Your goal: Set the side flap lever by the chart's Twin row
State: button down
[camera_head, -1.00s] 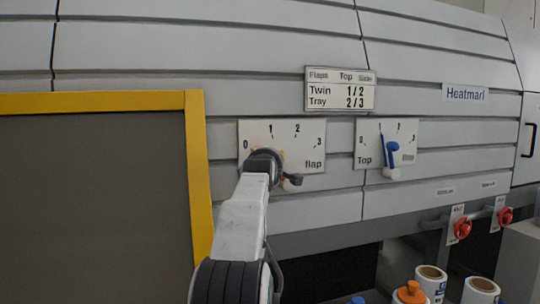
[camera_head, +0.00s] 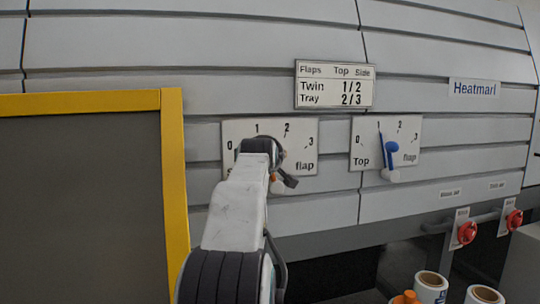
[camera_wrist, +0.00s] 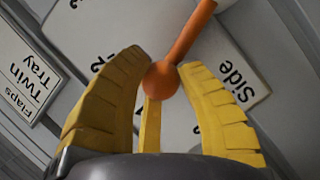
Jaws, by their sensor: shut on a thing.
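The side flap lever (camera_wrist: 192,38) is an orange rod with a round orange knob (camera_wrist: 161,80). In the wrist view its knob sits between the yellow fingers of my gripper (camera_wrist: 162,75), which is shut on it. In the head view my gripper (camera_head: 262,155) covers much of the lever's white plate (camera_head: 301,137), which is marked with numbers up to 3. Which number the lever points at cannot be told. The word Side (camera_wrist: 236,80) shows in the wrist view. The chart (camera_head: 334,86) reads Twin 1/2 and Tray 2/3, under Top and Side.
To the right, the Top flap plate (camera_head: 410,131) has a blue lever (camera_head: 386,150) pointing near 1. A yellow-framed dark panel (camera_head: 173,190) stands left. Red valve knobs (camera_head: 467,232) and white rolls (camera_head: 431,285) are at the lower right.

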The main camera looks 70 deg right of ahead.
jog(key=shift+f, duration=0.4)
jog(key=c, duration=0.9)
grip_release()
jog(key=shift+r, duration=0.1)
jog(key=shift+o, duration=0.2)
jog(key=shift+r, duration=0.15)
jog(key=shift+s+a+r, duration=0.1)
jog(key=shift+a+r, duration=0.05)
jog(key=shift+a, duration=0.35)
jog(key=v, duration=1.1)
jog(key=shift+o, duration=0.2)
